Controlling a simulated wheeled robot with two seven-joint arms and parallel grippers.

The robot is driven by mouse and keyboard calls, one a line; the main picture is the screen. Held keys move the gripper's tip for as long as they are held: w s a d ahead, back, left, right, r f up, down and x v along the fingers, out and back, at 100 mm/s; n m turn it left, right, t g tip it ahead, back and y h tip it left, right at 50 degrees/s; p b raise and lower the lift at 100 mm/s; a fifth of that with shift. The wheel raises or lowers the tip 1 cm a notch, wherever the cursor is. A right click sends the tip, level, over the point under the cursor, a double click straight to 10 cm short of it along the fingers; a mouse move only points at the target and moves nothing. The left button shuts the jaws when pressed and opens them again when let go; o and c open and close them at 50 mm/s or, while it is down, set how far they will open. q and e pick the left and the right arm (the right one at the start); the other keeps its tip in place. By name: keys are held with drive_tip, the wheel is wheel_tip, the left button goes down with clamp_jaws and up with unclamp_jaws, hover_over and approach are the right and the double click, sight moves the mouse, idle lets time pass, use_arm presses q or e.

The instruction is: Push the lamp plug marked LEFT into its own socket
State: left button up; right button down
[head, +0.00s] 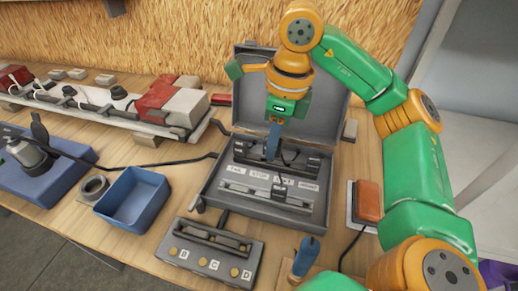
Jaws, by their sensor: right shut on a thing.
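My right gripper (274,122) reaches down over the open grey case (232,178). It is shut on a narrow blue piece (273,141), which points down at the dark bar in the case. I cannot tell whether this piece is a plug, or whether its lower end touches the bar. A row of white labels (258,175) lies below the bar; one seems to read STOP, and the others are too small to be sure of. A dark plug-like block (279,193) sits on the rail below the labels. My left gripper is not in view.
A grey block marked B, C and D (208,254) lies in front of the case. A blue handle (305,256) stands to its right. A blue bin (134,198) stands left, an orange-red block (368,201) right. A lamp board (100,108) lies behind left.

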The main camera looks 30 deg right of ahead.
drive_tip(key=w+d+f, duration=0.2)
drive_tip(key=d, duration=0.5)
drive_tip(key=shift+w+f, duration=0.3)
wheel_tip(320, 180, down, 4)
drive_tip(key=shift+r+b, duration=0.25)
drive_tip(key=shift+b, duration=0.8)
drive_tip(key=shift+f, duration=0.15)
drive_tip(key=shift+f, duration=0.35)
drive_tip(key=shift+f, duration=0.1)
drive_tip(key=shift+f+b, duration=0.4)
drive_tip(key=shift+b, duration=0.05)
